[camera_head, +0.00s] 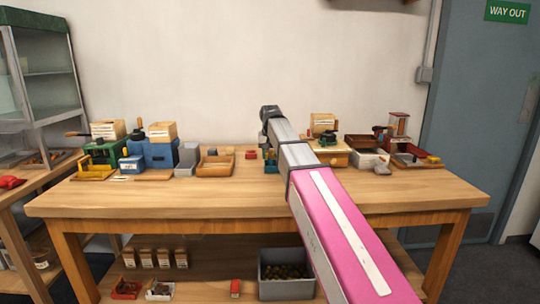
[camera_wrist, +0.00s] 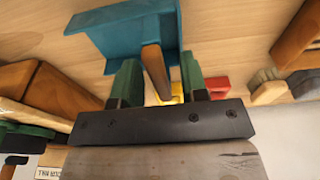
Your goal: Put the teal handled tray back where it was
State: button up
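The teal tray (camera_wrist: 125,35) with its brown wooden handle (camera_wrist: 155,70) shows at the top middle of the wrist view. A small piece of teal, likely the same tray, shows at the bench's back in the head view (camera_head: 271,167). My gripper (camera_wrist: 159,75) has green fingers, one on each side of the handle. The fingers look apart, with a gap beside the handle, so it looks open around it. In the head view the fingers are hidden or too small to make out; my arm covers that part of the bench.
Wooden boxes, a blue machine (camera_head: 160,153) and a green one stand on the bench (camera_head: 230,205) left of my arm. A grey stone (camera_head: 382,169) and more trays stand to the right. A red block (camera_wrist: 218,86) lies beyond the right finger. The front of the bench is clear.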

jog(key=shift+r, duration=0.1)
notch_tip(320, 180, up, 12)
jog(key=s, duration=0.2)
dwell(0.3)
